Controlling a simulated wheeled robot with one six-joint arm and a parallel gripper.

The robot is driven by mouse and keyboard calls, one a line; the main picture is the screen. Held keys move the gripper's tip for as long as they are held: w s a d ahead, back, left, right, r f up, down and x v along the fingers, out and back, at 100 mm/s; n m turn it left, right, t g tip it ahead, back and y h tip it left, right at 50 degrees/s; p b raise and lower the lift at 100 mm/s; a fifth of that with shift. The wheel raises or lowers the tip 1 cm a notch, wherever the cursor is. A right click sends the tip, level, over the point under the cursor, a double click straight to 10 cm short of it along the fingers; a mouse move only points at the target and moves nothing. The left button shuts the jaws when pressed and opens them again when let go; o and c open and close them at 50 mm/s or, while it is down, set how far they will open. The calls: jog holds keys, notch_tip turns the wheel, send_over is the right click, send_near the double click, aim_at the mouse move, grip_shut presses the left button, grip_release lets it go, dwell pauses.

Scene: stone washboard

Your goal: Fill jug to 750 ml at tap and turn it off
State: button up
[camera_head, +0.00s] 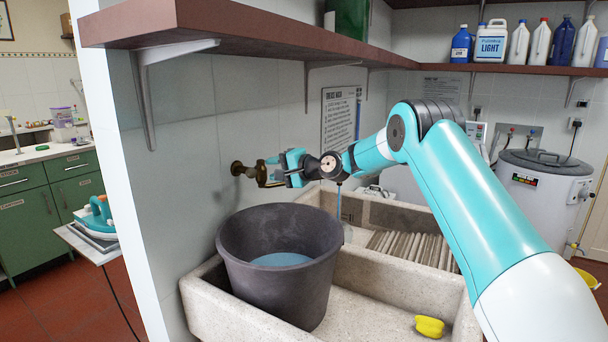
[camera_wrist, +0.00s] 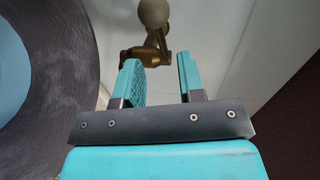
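A brass tap (camera_head: 243,169) sticks out of the tiled wall above the sink. Contact with the tap cannot be told. A thin blue stream (camera_head: 339,203) falls behind my wrist; its source is hidden. A faint clear shape below it may be the jug, but I cannot make out its outline, level or markings.
A dark bucket (camera_head: 235,242) holding blue water stands in the left part of the stone sink (camera_head: 375,297). Ribbed washboard (camera_head: 415,247) lies behind. A yellow object (camera_head: 429,326) lies in the front basin. A wooden shelf (camera_head: 240,22) overhangs my arm.

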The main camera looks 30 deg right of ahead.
jog(key=b+v, duration=0.2)
jog(key=v, duration=0.8)
jog(key=shift+a, duration=0.1)
dwell(1.5)
jog(key=s+a+n+g, duration=0.7)
jog(key=s+a+n, duration=0.2)
jog(key=s+a, duration=0.8)
jog(key=s+a+f+n+g+h, duration=0.1)
jog(key=s+n+g, duration=0.1)
jog(key=s, duration=0.7)
jog(key=s+f+n+g+h, duration=0.2)
jog(key=s+n, duration=0.1)
jog(key=s, duration=0.6)
jog(key=s+a+f+n+g+h, duration=0.1)
jog(key=s+f+n+g, duration=0.1)
jog(key=s, duration=0.7)
jog(key=shift+a+n+h, duration=0.3)
jog(key=shift+n+h, duration=0.1)
jog(key=shift+n, duration=0.4)
jog(key=shift+w+f, duration=0.1)
jog(key=shift+c, duration=0.3)
